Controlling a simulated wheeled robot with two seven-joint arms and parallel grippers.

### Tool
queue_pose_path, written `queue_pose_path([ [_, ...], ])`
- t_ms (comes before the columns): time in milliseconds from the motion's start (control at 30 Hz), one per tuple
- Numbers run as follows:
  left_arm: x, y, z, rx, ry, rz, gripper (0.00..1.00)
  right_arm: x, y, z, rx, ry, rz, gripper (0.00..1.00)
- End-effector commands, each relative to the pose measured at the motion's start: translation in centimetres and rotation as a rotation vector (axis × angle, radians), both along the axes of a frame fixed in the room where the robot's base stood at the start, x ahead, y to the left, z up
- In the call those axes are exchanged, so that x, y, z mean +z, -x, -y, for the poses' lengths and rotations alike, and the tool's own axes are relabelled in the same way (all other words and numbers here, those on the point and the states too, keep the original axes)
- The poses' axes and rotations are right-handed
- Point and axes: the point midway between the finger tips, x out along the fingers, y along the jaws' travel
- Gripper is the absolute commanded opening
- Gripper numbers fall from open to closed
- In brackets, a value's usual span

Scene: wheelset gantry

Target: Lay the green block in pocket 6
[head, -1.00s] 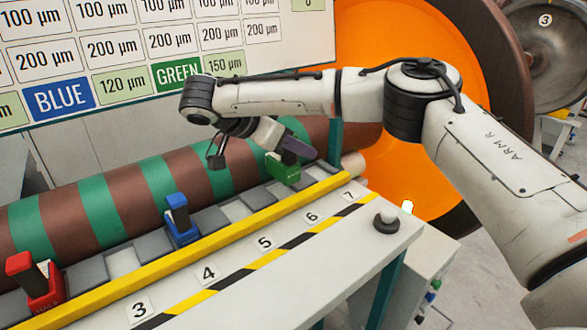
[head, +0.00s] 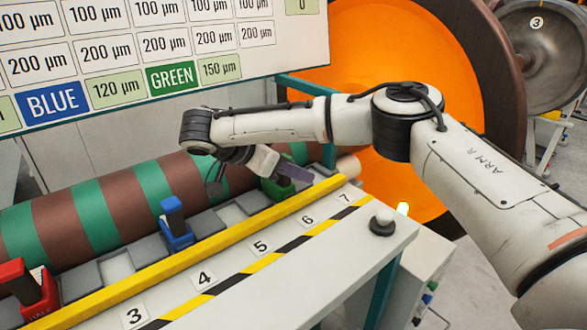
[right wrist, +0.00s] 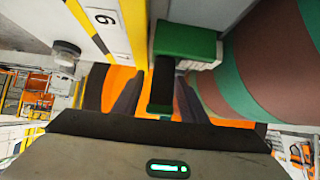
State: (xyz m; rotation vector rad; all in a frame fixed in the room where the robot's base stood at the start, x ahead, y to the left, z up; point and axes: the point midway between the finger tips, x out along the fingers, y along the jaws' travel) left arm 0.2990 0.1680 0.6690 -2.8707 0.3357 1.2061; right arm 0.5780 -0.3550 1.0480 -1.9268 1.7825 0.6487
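The green block (head: 277,190) sits low in the grey row of pockets, in the pocket in line with label 6 (head: 307,220). It looks upright. In the right wrist view the green block (right wrist: 187,42) shows its top and pale side, and its dark handle reaches down between my fingers. My right gripper (head: 292,173) is at the handle. In the right wrist view my right gripper (right wrist: 160,97) is open, its fingers on both sides of the handle with a gap showing on the left. The block's underside is hidden. My left gripper is out of view.
A blue block (head: 175,235) stands in line with label 4, and a red block (head: 35,290) stands farther left. A yellow rail (head: 200,258) runs along the pockets' front. A striped roller (head: 100,210) lies behind them. A round knob (head: 382,220) sits at the table's right end.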

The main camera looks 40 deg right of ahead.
Motion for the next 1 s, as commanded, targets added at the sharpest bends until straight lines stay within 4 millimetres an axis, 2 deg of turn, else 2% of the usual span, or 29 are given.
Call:
queue_pose_path([
  [167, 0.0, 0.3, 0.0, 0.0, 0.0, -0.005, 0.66, 0.3, 0.0, 0.0, 0.0, 0.001, 0.001, 0.39],
  [267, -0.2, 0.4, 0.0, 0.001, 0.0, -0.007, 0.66, 0.7, 0.0, -0.7, 0.001, 0.001, 0.002, 0.39],
  [700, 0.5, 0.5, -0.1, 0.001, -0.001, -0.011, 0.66, 6.2, 0.5, -7.7, 0.003, 0.004, 0.004, 0.39],
  [833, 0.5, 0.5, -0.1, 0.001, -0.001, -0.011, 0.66, 7.1, 0.6, -8.9, 0.002, 0.003, 0.003, 0.39],
  [1000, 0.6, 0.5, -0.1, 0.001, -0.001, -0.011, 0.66, 7.5, 0.7, -9.5, 0.001, 0.0, 0.001, 0.39],
])
